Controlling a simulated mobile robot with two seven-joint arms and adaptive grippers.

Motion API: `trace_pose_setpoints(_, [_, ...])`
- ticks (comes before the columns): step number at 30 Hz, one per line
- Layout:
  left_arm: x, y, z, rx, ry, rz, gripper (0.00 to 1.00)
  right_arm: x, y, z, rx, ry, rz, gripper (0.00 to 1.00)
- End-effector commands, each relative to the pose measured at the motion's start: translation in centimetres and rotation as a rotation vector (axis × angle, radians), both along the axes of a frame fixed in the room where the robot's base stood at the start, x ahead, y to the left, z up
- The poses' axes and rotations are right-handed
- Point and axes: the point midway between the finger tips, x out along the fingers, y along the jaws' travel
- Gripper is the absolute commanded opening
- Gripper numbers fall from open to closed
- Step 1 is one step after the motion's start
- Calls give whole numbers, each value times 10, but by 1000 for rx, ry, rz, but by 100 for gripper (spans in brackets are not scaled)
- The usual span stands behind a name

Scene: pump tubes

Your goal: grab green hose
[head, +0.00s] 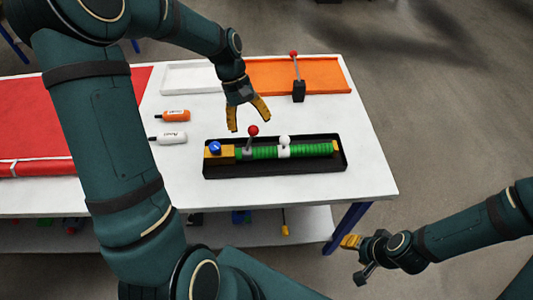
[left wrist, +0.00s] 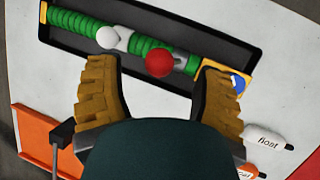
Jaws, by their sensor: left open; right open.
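The green ribbed hose (head: 312,150) lies in a black tray (head: 275,169) on the white table. A white-knobbed clamp (head: 284,146) and a grey lever with a red knob (head: 252,132) sit along it. A yellow block with a blue knob (head: 215,149) is at its left end. My left gripper (head: 249,117) is open and empty, above the table just behind the tray. In the left wrist view the hose (left wrist: 80,25) lies beyond the open fingers (left wrist: 160,95). My right gripper (head: 357,258) is open, off the table's front right corner, away from the hose.
Orange (head: 175,116) and white (head: 172,138) bottles lie left of the tray. A black box with a red-knobbed lever (head: 298,91) stands behind, before an orange tray section (head: 325,75). A red surface (head: 75,110) covers the left. The table's right end (head: 370,175) is bare.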

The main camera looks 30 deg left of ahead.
Motion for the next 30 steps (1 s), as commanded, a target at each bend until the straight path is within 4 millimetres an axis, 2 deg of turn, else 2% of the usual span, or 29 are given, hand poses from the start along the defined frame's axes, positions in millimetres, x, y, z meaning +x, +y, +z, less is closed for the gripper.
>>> trace_pose_setpoints(1, [-2, -4, -11, -1, 3, -1, 67, 1, 0, -6, 0, -2, -1, 47])
trace_pose_setpoints(6, [-4, -11, -26, -1, 1, 0, 67, 2, 0, -10, 0, -4, -1, 47])
trace_pose_setpoints(15, [-5, -12, -28, -1, 1, 0, 69, 2, 0, -9, -1, -5, -1, 47])
trace_pose_setpoints(21, [-4, -12, -28, -1, 1, 0, 0, 2, 0, -9, -1, -5, -2, 47])
trace_pose_setpoints(30, [-4, -12, -27, 0, -2, 0, 0, 2, 0, -9, -1, -5, -2, 47])
